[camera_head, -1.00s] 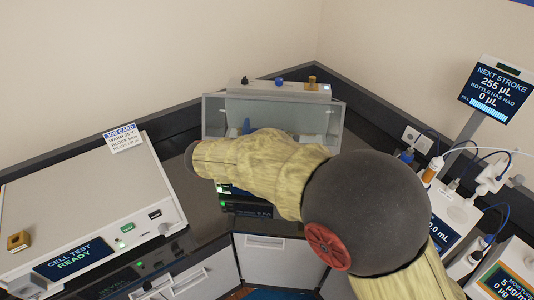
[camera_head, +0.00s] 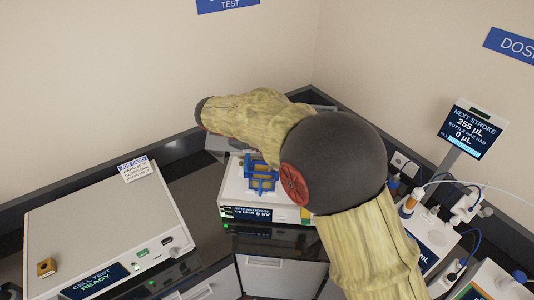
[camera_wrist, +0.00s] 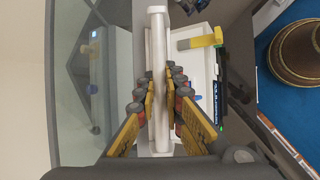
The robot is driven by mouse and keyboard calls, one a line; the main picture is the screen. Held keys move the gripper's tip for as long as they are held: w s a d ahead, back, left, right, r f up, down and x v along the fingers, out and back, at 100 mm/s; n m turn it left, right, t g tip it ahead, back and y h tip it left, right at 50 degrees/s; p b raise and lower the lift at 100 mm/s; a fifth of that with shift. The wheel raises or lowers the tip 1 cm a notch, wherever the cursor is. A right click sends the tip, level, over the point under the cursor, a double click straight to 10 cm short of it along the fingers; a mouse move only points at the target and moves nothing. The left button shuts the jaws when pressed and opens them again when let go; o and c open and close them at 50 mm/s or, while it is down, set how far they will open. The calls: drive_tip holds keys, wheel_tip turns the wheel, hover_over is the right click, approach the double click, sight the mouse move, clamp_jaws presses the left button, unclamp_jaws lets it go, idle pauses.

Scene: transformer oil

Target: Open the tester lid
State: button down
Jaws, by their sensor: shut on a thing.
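The tester (camera_head: 232,190) is a white box at the back middle in the head view. A blue frame (camera_head: 262,178) shows inside its top opening, and its small display (camera_head: 254,214) seems to read lid open, 0 kV. The clear lid (camera_head: 222,143) stands raised, mostly hidden behind my arm. In the wrist view, the lid's glass (camera_wrist: 85,110) fills the left side, and its white bar handle (camera_wrist: 157,30) runs upright between my fingers. My gripper (camera_wrist: 160,85) is shut on this handle. The head view hides my gripper behind my arm.
A cell test unit (camera_head: 100,225) with a job card (camera_head: 134,168) stands at the left. Dosing equipment with a screen (camera_head: 467,128), bottles and tubes stands at the right. Dark counter (camera_head: 200,195) lies clear between the units. Walls close in behind.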

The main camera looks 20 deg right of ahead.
drive_tip(key=shift+w+d+r+p, duration=0.3)
drive_tip(key=shift+w+r, duration=0.25)
drive_tip(key=shift+r, duration=0.25)
drive_tip(key=shift+w+d+r+p, duration=0.15)
drive_tip(key=shift+w+r+p, duration=0.15)
drive_tip(key=shift+w+r, duration=0.35)
drive_tip(key=shift+s, duration=0.15)
drive_tip(key=c, duration=2.2)
unclamp_jaws()
drive_tip(key=shift+a+r, duration=0.1)
drive_tip(key=shift+r, duration=0.05)
drive_tip(key=v, duration=1.1)
drive_tip(key=shift+s+a+r, duration=0.15)
drive_tip(key=shift+a+r, duration=0.05)
drive_tip(key=shift+a, duration=0.05)
